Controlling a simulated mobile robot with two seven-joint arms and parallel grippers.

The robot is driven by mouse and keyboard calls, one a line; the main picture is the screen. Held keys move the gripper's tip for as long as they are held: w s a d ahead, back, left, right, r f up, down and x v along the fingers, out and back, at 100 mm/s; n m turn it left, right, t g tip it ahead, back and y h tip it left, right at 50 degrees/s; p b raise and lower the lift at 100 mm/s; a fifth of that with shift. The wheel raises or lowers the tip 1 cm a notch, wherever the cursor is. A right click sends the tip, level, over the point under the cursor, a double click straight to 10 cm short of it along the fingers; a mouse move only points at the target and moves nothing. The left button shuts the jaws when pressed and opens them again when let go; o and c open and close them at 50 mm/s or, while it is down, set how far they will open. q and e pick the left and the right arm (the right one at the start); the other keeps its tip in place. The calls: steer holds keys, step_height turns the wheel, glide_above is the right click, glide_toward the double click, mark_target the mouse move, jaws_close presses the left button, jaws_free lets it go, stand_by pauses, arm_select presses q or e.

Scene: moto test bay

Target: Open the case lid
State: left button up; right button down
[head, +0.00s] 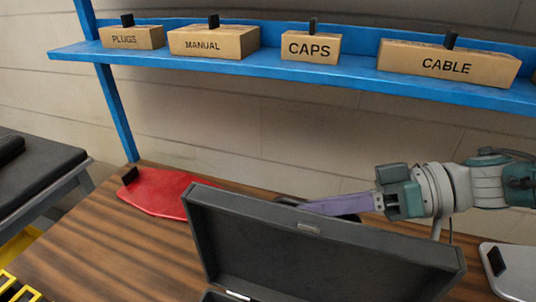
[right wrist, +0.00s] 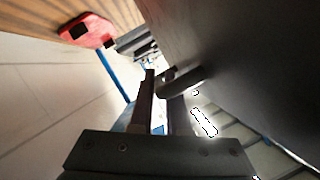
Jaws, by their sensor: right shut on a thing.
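The dark grey case lid (head: 310,245) stands raised, its hollow inner side facing me, with a small latch plate at its upper edge. Part of the case's lower rim (head: 238,296) shows at the bottom of the head view; the rest of the base is out of frame. My right gripper (head: 308,208) reaches in from the right behind the lid, its fingertips partly hidden by it. In the right wrist view its fingers (right wrist: 160,95) are shut at a dark bar-like handle (right wrist: 186,81) beside the lid's dark outer face (right wrist: 235,60). My left gripper is not in view.
A red panel (head: 165,192) lies on the wooden table (head: 110,240) behind left of the case. A grey-white object (head: 515,270) is at the right edge. A blue shelf (head: 240,66) with labelled boxes runs above. Yellow items (head: 18,290) sit at lower left.

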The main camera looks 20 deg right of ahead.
steer(key=shift+w+d+f, duration=0.1)
steer(key=shift+w+f, duration=0.05)
steer(key=shift+w, duration=0.05)
stand_by(0.3)
steer(key=c, duration=1.2)
jaws_free()
steer(key=shift+o, duration=0.2)
steer(key=b+v, duration=0.1)
steer(key=v, duration=0.9)
steer(key=shift+d, duration=0.1)
